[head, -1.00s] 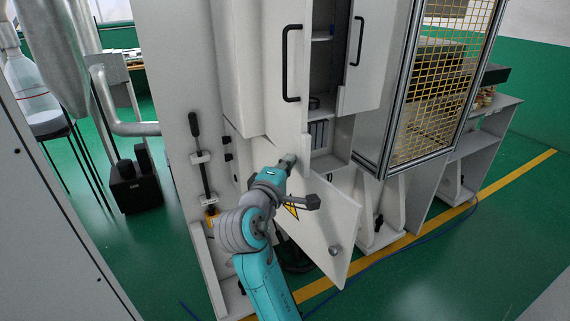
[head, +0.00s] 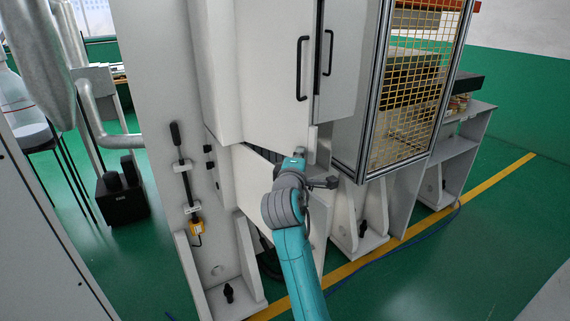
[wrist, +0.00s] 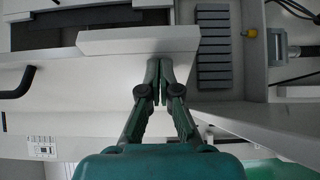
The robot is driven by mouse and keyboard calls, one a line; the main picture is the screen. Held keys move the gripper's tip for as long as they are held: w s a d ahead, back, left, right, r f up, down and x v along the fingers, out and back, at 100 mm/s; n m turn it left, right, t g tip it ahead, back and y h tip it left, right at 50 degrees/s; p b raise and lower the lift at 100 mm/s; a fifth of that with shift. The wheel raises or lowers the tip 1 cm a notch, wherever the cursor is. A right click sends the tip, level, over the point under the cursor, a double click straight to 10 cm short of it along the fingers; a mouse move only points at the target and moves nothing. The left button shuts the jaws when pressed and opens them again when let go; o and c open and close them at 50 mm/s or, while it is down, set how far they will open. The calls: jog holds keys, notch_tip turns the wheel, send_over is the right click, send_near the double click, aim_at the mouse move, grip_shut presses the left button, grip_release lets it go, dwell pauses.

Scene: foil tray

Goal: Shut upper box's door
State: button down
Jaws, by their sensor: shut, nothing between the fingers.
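The upper box's door (head: 272,75) is a tall white panel with a black bar handle (head: 303,68). In the head view it stands almost in line with the neighbouring front, with a narrow dark gap along its right edge. My gripper (head: 299,152) is at the door's lower right corner. In the wrist view my gripper (wrist: 158,68) is shut and empty, its fingertips in front of a white panel. A black handle (wrist: 18,82) shows at the left there. I cannot tell whether the fingertips touch the door.
The lower white door (head: 255,190) stands ajar below, partly behind my arm. A second black handle (head: 328,52) is on the right-hand panel. A yellow mesh guard (head: 415,90) stands to the right. The wrist view shows a slatted grey part (wrist: 213,45). Green floor is free at the right.

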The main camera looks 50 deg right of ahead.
jog(key=w+d, duration=0.1)
jog(key=d, duration=0.7)
jog(key=shift+w+d, duration=0.2)
jog(key=shift+d, duration=0.15)
